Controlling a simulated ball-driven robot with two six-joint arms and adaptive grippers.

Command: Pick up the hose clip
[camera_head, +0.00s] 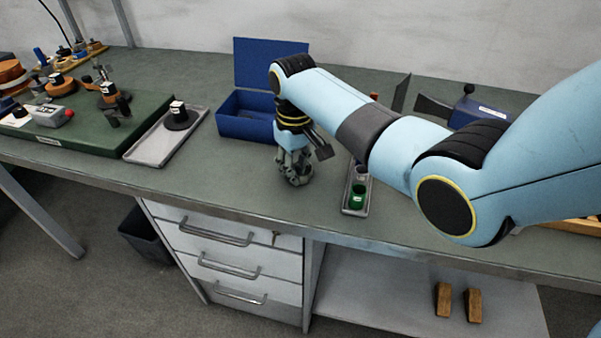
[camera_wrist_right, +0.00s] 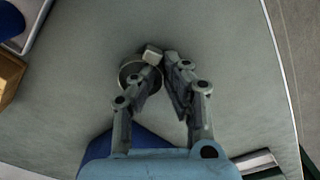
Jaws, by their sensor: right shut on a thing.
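The hose clip (camera_wrist_right: 128,70) is a grey metal ring with a small pale block at its top right. It shows in the right wrist view, partly behind one finger. My right gripper (camera_wrist_right: 162,64) is shut on the clip, with the pale block at its fingertips. In the head view my right gripper (camera_head: 297,178) points down low over the middle of the workbench, and I cannot make out the clip among its fingers. I cannot tell whether the clip still touches the bench top. My left gripper is not in view.
An open blue box (camera_head: 240,126) stands behind my right gripper. A narrow tray (camera_head: 347,207) with a green item is just right of it. A grey tray (camera_head: 150,151) holding a black part and a green board (camera_head: 85,150) lie left. Bare workbench (camera_head: 235,178) lies between.

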